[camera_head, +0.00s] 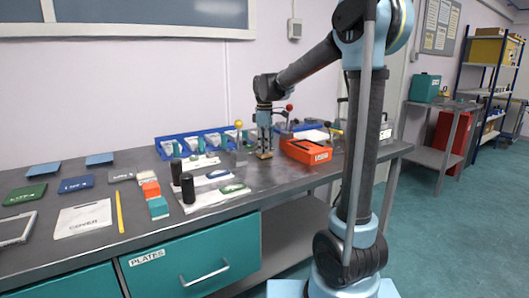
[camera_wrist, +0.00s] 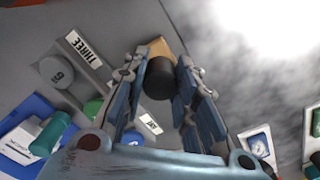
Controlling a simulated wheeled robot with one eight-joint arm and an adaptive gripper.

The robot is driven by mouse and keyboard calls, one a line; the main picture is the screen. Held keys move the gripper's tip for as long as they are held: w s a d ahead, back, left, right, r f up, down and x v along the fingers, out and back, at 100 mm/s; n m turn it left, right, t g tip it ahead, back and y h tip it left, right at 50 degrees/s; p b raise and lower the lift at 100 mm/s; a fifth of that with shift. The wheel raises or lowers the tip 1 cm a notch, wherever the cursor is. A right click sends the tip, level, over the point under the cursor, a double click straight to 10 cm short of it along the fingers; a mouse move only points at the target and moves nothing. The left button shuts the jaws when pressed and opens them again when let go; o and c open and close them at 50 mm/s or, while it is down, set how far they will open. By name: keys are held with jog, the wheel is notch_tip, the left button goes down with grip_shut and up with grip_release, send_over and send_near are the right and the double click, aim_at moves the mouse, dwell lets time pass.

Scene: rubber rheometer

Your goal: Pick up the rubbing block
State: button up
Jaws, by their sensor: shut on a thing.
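The rubbing block (camera_wrist: 158,48) shows in the wrist view as a tan base with a dark round grip (camera_wrist: 159,78) facing the camera. My gripper (camera_wrist: 158,85) has its blue fingers on both sides of that grip and is shut on it. In the head view my gripper (camera_head: 264,142) points straight down over the bench, with the tan base of the block (camera_head: 264,155) just below its fingertips. I cannot tell whether the base touches the bench top.
An orange box (camera_head: 305,151) stands close to the right of my gripper. A lever with a yellow ball (camera_head: 239,125) stands close to the left. Blue bins (camera_head: 190,143) line the back.

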notch_tip(320, 180, up, 10)
dwell(0.5)
jog(key=o, duration=0.6)
jog(key=shift+c, duration=0.2)
jog(key=c, duration=0.4)
